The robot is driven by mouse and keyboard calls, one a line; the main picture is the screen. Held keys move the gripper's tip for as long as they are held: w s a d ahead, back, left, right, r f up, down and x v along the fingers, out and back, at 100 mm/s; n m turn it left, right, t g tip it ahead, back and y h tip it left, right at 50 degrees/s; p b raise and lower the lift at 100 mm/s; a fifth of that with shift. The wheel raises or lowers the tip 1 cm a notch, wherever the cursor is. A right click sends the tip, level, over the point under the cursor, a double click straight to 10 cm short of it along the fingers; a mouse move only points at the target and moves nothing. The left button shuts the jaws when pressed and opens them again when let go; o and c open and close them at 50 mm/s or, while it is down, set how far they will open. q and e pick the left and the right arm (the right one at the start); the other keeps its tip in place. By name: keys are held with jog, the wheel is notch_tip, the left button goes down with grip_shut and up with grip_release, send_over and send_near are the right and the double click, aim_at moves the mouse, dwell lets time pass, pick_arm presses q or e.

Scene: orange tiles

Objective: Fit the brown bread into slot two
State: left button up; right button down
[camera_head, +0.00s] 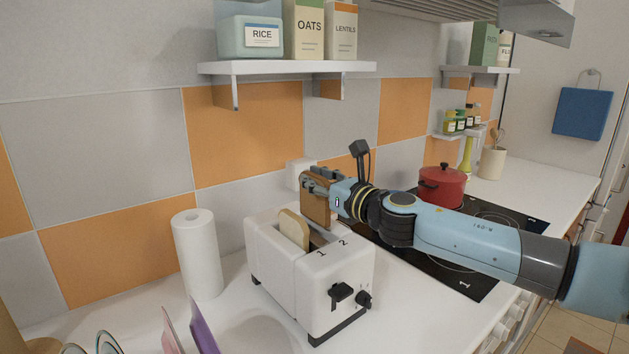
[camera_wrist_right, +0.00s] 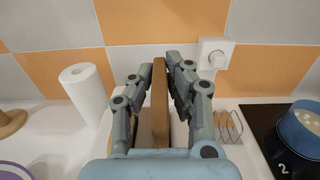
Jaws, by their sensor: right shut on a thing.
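The white toaster (camera_head: 285,270) stands on the counter with its slots marked 1 and 2. A pale bread slice (camera_head: 295,229) sticks up out of slot one. My right gripper (camera_head: 322,180) is shut on the brown bread (camera_head: 316,208), which is upright over slot two. Its lower edge is at the slot opening; I cannot tell whether it is inside. In the right wrist view the brown bread (camera_wrist_right: 160,90) stands on edge between both fingers of the gripper (camera_wrist_right: 160,78), which hides most of the toaster. My left gripper is not in view.
A paper towel roll (camera_head: 197,254) stands left of the toaster. A red pot (camera_head: 441,186) is on the black hob (camera_head: 470,262) to the right. Plates (camera_head: 203,330) stand at the front left. A shelf (camera_head: 290,67) with boxes hangs above.

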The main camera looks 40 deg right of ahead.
aim_at(301, 197)
jog(key=shift+f, duration=0.2)
jog(key=shift+f+b, duration=0.3)
jog(key=shift+b, duration=0.2)
jog(key=shift+f+b, duration=2.3)
jog(key=shift+f, duration=0.1)
jog(key=shift+r, duration=0.1)
jog(key=shift+r+p, duration=2.55)
jog(key=shift+p, duration=0.15)
jog(key=shift+f+b, duration=2.5)
jog(key=shift+f, duration=0.1)
jog(key=c, duration=1.2)
grip_release()
